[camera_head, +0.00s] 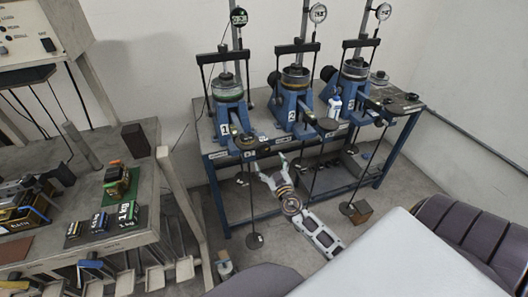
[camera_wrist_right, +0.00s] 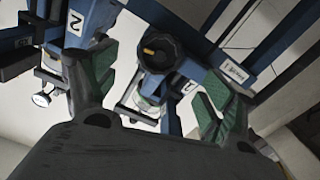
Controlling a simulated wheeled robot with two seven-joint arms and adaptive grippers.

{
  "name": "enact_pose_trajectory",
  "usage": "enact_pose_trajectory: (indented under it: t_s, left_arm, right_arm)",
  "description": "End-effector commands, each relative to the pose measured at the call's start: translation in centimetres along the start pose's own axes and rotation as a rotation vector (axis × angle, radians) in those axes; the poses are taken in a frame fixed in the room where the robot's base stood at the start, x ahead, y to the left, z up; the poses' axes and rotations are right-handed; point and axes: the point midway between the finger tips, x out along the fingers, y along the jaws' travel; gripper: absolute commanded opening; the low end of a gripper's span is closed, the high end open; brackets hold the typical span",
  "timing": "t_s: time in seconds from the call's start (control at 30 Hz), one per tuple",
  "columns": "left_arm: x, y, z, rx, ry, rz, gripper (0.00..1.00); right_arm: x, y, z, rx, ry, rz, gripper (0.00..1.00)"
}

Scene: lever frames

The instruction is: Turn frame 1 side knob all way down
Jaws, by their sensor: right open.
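Frame 1 (camera_head: 228,115) is the leftmost of the three blue lever frames on the bench, marked with a "1". Its black side knob (camera_head: 247,141) faces the front, below the dial column. In the right wrist view the knob (camera_wrist_right: 158,53) shows large and round, with a yellow mark on it. My right gripper (camera_head: 273,168) is open and empty, in front of frame 1 and slightly right of and below the knob. In the wrist view the knob appears between the green-padded fingers (camera_wrist_right: 160,85), beyond them, with no contact visible. My left gripper is not in view.
Frame 2 (camera_head: 292,101) and frame 3 (camera_head: 350,88) stand to the right on the blue bench. A white bottle (camera_head: 335,106) stands between them. Thin rods with weights hang along the front. A side table (camera_head: 130,190) with weight blocks is at left.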

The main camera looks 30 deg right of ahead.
Motion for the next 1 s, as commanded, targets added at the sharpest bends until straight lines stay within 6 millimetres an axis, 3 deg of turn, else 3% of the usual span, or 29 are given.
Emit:
enact_pose_trajectory:
  t_s: [0.2, 0.6, 1.0]
  left_arm:
    - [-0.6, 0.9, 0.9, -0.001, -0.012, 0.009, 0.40]
    - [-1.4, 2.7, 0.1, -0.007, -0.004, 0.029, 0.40]
    - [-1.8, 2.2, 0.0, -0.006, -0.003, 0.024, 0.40]
  right_arm:
    - [1.7, 0.0, -0.1, 0.000, 0.000, 0.000, 0.84]
    - [4.8, 0.0, -0.1, -0.001, 0.000, 0.000, 0.84]
    - [7.2, 0.0, -0.1, 0.001, 0.001, 0.000, 0.84]
